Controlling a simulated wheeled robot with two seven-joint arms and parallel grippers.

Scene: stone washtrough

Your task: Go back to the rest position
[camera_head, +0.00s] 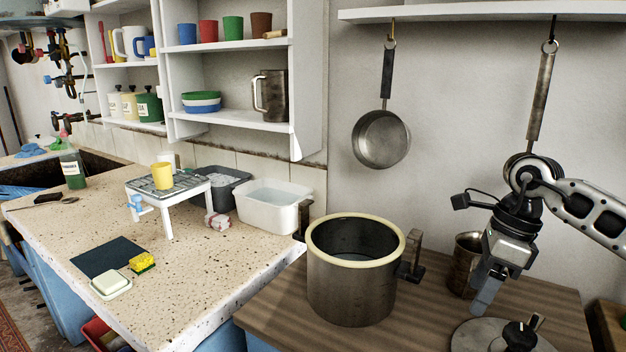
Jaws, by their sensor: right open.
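My right gripper (482,290) comes in from the right on its arm and points down over the wooden counter. It is open, and I see nothing between its fingers. It hangs in front of a metal mug (464,262) and above a round metal lid (474,338) with a black knob. A large steel pot (350,290) with a pale rim stands upright to its left, apart from it, and its opening is uncovered. My left gripper is not in this view.
A pan (381,139) and a second long-handled utensil (541,95) hang from the shelf above, the latter close behind my right arm. On the speckled counter (215,265) stand a white tub (270,205), a small rack (170,183) with a yellow cup, and a sponge (142,262).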

